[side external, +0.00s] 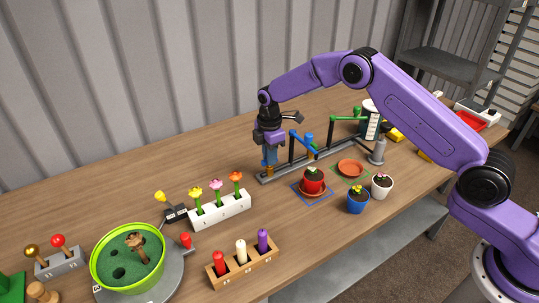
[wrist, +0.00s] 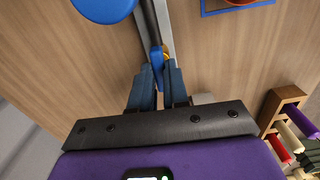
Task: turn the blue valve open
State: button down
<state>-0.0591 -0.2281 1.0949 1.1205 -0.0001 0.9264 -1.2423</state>
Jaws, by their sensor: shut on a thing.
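The valve rig is a long grey rail (side external: 334,160) with dark upright posts, on the wooden table. A blue bar (side external: 303,142) runs from a post at its near-left part, with a blue cylinder (side external: 309,141) beside it. My gripper (side external: 269,166) points down at the rail's left end, by a brass-coloured fitting. In the wrist view my gripper (wrist: 159,90) is shut on a narrow blue handle (wrist: 156,62), which lies between its two blue fingers. A brass piece (wrist: 166,51) shows just behind it. How far the valve is turned cannot be told.
A green bar (side external: 347,119) stands farther along the rail. A red pot (side external: 313,180), blue pot (side external: 357,202) and white pot (side external: 382,188) stand in front. A white flower block (side external: 220,210) and a wooden candle rack (side external: 243,263) lie nearer. The table behind the rail's left end is clear.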

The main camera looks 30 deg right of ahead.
jog(key=c, duration=1.1)
grip_release()
jog(key=shift+r, duration=0.15)
notch_tip(320, 180, up, 17)
jog(key=shift+r, duration=0.1)
